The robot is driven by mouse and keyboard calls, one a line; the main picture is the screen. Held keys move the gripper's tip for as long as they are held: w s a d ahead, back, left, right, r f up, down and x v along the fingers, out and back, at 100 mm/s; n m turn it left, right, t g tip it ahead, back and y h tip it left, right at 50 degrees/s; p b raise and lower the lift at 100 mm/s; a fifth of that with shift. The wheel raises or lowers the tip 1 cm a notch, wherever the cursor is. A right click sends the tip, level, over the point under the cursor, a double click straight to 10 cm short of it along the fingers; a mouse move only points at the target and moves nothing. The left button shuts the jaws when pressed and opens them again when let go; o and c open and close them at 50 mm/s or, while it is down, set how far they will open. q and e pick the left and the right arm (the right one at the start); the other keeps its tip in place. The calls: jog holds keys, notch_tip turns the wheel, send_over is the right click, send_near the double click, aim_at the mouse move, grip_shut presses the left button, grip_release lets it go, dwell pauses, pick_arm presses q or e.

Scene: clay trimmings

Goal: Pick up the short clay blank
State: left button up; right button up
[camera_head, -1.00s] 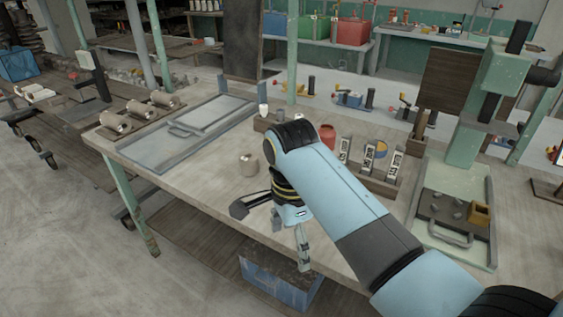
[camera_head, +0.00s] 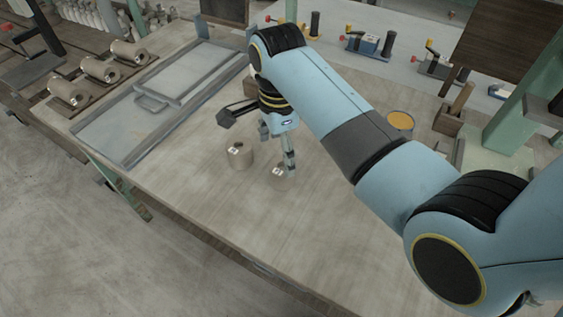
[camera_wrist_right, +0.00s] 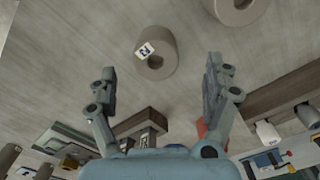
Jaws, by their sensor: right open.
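Two brown-grey clay blanks with white labels stand on the workbench (camera_head: 215,205). In the head view the taller blank (camera_head: 239,155) is left of my right gripper. The short blank (camera_head: 280,174) is by its lower fingertip, partly hidden behind it. My right gripper (camera_head: 278,154) is open and empty, pointing down at the bench. In the right wrist view, a labelled blank (camera_wrist_right: 165,62) with a dark hole lies ahead of the gap between the open fingers (camera_wrist_right: 160,78). Another blank (camera_wrist_right: 238,8) is cut off at the top; which is which there I cannot tell.
Several clay blanks (camera_head: 101,69) lie in cradles at the left, beside a grey tray (camera_head: 110,130) with a handle. A cup with yellow contents (camera_head: 400,121) and a wooden holder (camera_head: 448,120) stand right. The bench front is clear.

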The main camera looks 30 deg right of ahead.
aim_at(283, 172)
notch_tip(283, 172, down, 2)
jog(key=shift+f, duration=0.45)
jog(key=f, duration=0.4)
jog(key=shift+s+d+f, duration=0.2)
jog(key=shift+s+d, duration=0.1)
jog(key=shift+s, duration=0.05)
jog(key=shift+w+f, duration=0.1)
jog(key=shift+f, duration=0.15)
jog(key=c, duration=0.6)
pick_arm(q)
jog(key=shift+s+a+r, duration=0.15)
jog(key=shift+s+a, duration=0.05)
pick_arm(e)
jog(key=c, duration=0.8)
jog(key=shift+r, duration=0.1)
jog(key=shift+c, duration=0.2)
